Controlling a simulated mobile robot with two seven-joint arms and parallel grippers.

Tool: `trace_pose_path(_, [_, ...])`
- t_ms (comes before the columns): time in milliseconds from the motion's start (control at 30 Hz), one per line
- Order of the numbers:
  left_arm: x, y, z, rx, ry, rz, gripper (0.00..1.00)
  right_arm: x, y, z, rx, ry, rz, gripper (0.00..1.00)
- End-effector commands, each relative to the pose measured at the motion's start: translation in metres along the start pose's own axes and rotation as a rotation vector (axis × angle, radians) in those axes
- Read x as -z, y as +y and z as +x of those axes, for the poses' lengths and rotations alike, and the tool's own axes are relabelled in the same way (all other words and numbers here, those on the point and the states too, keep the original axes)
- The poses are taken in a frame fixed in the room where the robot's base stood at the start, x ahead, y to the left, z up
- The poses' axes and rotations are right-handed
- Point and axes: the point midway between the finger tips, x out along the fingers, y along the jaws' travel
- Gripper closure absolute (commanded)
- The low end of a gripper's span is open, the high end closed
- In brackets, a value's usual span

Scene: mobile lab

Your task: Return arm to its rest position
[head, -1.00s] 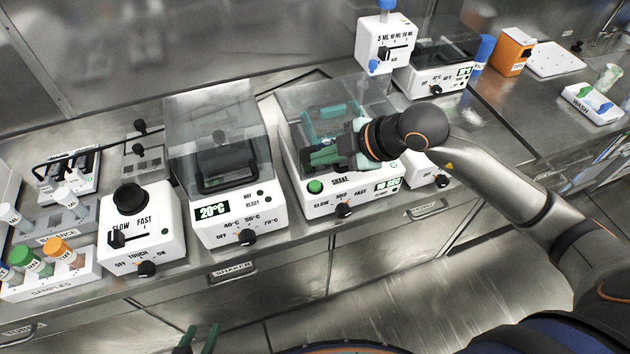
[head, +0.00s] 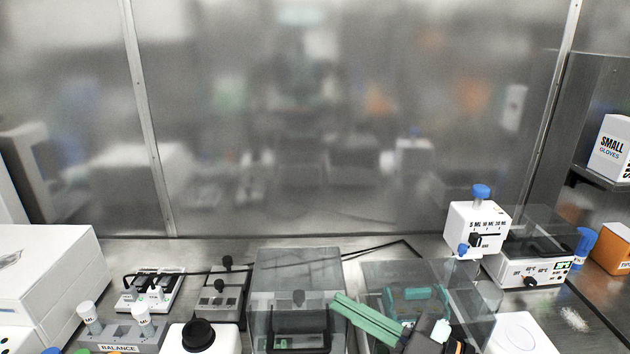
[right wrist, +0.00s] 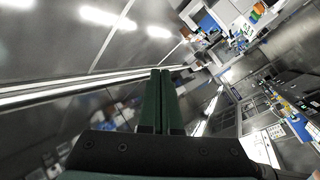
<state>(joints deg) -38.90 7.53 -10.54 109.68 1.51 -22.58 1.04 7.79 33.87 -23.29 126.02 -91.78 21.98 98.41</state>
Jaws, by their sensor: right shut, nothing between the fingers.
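My right gripper (head: 342,308) shows at the bottom of the head view, with its long green fingers pointing up and left. It is shut and empty. It appears in front of the heater with the clear lid (head: 272,275) and the clear-covered shaker (head: 446,335), partly hiding both; I cannot tell its height above them. In the right wrist view the two green fingers (right wrist: 160,76) lie side by side, with nothing between them. Most of the right arm is out of the head view. My left gripper is not in view.
A dispenser with a blue knob (head: 478,228) and another clear-lidded device (head: 535,268) stand at the right. The balance rack (head: 122,338) and a black-knobbed mixer (head: 197,338) are at the lower left. A white box (head: 45,280) is at far left. A steel wall rises behind.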

Motion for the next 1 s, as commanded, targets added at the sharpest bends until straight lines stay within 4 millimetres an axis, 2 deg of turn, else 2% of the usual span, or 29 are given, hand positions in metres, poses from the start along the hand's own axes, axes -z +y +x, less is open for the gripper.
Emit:
trace_pose_path(67, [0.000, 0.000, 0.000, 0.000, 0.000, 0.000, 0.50, 0.014, 0.027, -0.009, -0.200, 0.064, 0.049, 1.00])
trace_pose_path(167, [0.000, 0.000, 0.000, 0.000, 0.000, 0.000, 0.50, 0.010, 0.062, -0.032, -0.460, 0.055, 0.108, 1.00])
trace_pose_path(267, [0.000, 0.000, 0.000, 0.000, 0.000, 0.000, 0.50, -0.015, 0.087, -0.066, -0.699, -0.053, 0.186, 1.00])
trace_pose_path(300, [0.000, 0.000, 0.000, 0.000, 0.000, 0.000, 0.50, -0.030, 0.092, -0.082, -0.781, -0.120, 0.222, 1.00])
trace_pose_path(400, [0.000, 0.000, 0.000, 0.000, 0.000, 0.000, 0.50, -0.074, 0.088, -0.123, -0.942, -0.342, 0.322, 1.00])
trace_pose_path(467, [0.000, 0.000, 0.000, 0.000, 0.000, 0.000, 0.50, -0.102, 0.073, -0.149, -0.998, -0.504, 0.390, 1.00])
trace_pose_path(533, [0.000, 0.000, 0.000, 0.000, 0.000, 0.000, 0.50, -0.131, 0.045, -0.177, -1.018, -0.708, 0.476, 1.00])
trace_pose_path(633, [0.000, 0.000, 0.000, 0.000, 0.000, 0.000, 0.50, -0.160, -0.004, -0.210, -0.969, -0.975, 0.591, 1.00])
trace_pose_path(800, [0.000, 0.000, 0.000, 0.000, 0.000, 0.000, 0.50, -0.174, -0.078, -0.242, -0.797, -1.273, 0.734, 1.00])
trace_pose_path(1000, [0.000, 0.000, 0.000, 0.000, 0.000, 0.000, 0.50, -0.168, -0.145, -0.263, -0.565, -1.477, 0.855, 1.00])
